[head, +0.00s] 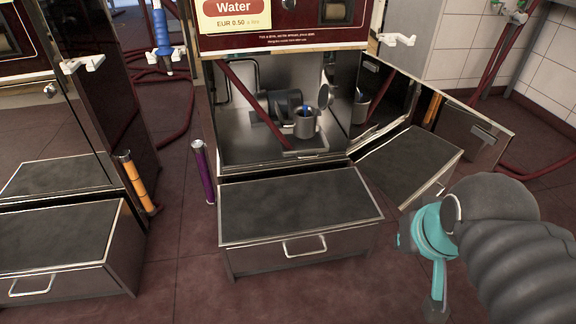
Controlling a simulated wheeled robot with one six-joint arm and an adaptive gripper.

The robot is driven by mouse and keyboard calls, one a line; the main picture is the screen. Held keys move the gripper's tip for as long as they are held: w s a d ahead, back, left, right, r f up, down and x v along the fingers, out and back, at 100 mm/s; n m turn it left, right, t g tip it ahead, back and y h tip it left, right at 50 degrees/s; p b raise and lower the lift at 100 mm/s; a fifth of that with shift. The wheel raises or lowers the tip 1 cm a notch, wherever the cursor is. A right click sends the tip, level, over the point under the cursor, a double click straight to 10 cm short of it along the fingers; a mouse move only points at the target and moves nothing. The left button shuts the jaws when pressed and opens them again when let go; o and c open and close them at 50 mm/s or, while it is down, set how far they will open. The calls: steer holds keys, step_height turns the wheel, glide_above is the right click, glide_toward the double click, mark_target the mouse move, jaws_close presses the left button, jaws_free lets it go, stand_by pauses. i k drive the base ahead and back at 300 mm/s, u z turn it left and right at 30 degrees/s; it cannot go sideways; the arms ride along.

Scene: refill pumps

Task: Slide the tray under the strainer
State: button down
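A metal strainer pot (304,127) stands inside the open lower cabinet of the water pump. Its round lid (325,96) is raised and something blue shows in its mouth. A thin, flat, pale-edged piece (305,153) that looks like the tray lies on the cabinet floor, at and in front of the strainer's foot. I cannot tell how far it reaches under the strainer. My arm comes in from the right, outside the cabinet and well apart from both. The end of my arm (438,308) is small and partly out of frame at the bottom, so its fingers are unclear.
The cabinet door (392,92) stands open to the right. A dark-topped drawer step (300,208) sits in front of the cabinet. A purple cylinder (203,172) stands left. Floor at the front is clear.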

mark_target(318, 144)
steer(key=u, duration=0.6)
steer(key=i, duration=1)
steer(key=z, duration=0.05)
